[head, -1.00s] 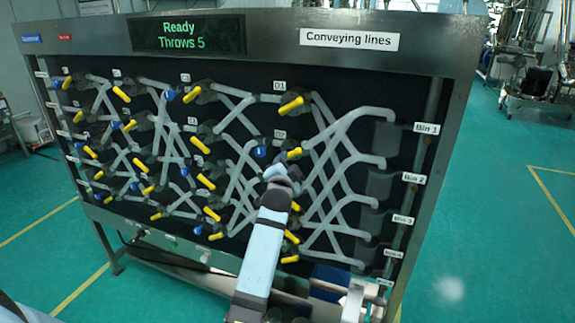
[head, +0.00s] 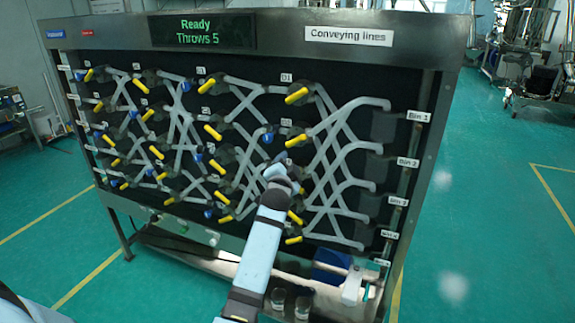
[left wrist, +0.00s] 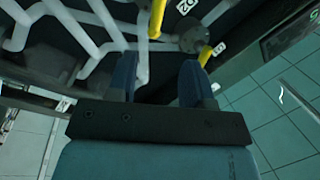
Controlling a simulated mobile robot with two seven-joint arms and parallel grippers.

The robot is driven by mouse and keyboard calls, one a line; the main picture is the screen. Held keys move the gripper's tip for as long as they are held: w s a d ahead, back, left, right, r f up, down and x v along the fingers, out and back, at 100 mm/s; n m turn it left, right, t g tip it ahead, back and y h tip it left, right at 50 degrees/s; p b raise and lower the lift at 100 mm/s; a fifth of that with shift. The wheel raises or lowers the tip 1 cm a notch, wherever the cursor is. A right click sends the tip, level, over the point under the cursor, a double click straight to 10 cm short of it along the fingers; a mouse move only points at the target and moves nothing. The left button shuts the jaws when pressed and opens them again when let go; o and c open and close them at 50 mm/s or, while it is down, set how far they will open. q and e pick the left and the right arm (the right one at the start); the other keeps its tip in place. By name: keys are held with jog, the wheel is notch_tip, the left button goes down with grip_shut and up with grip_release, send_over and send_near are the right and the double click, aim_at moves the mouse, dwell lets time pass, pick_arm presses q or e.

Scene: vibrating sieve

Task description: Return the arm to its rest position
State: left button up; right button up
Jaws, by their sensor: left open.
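My left arm reaches up from the bottom of the head view, and its gripper (head: 278,170) is in front of the conveying-lines panel (head: 330,75), near the D-column levers. In the left wrist view the two dark blue fingers (left wrist: 160,68) stand apart with nothing held between them. A yellow lever (left wrist: 156,18) shows just beyond the fingers, and a second yellow lever (left wrist: 206,54) is close to the right finger. I cannot tell whether either touches. My right gripper is not in view.
Yellow levers (head: 298,95) and grey tubes (head: 335,125) cover the panel. The display (head: 200,32) reads "Ready, Throws 5". Bins labelled at the right edge include Bin 1 (head: 418,116). A blue container (head: 332,265) sits low on the frame. Green floor (head: 480,220) is open to the right.

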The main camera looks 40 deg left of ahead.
pick_arm(q)
jog(key=shift+w+a+f, duration=0.15)
jog(key=shift+w, duration=0.05)
jog(key=shift+s, duration=0.1)
jog(key=s+d+f+g+h, duration=0.1)
jog(key=s+d+f+h, duration=0.2)
jog(key=s+d+f, duration=0.5)
jog(key=s+d+f+g+h, duration=0.1)
jog(key=s+d+f+h, duration=0.2)
jog(key=s+f, duration=0.55)
jog(key=s+d+f+n+g+h, duration=0.1)
jog(key=s+d+f+g+h, duration=0.1)
jog(key=s+d+f, duration=0.5)
jog(key=s+d+f+n+g+h, duration=0.1)
jog(key=s+d+f, duration=0.6)
jog(key=s, duration=0.8)
jog(key=shift+s+f+n+g+h, duration=0.25)
jog(key=shift+f+n+g+h, duration=0.25)
jog(key=shift+h, duration=0.5)
jog(key=shift+r, duration=0.15)
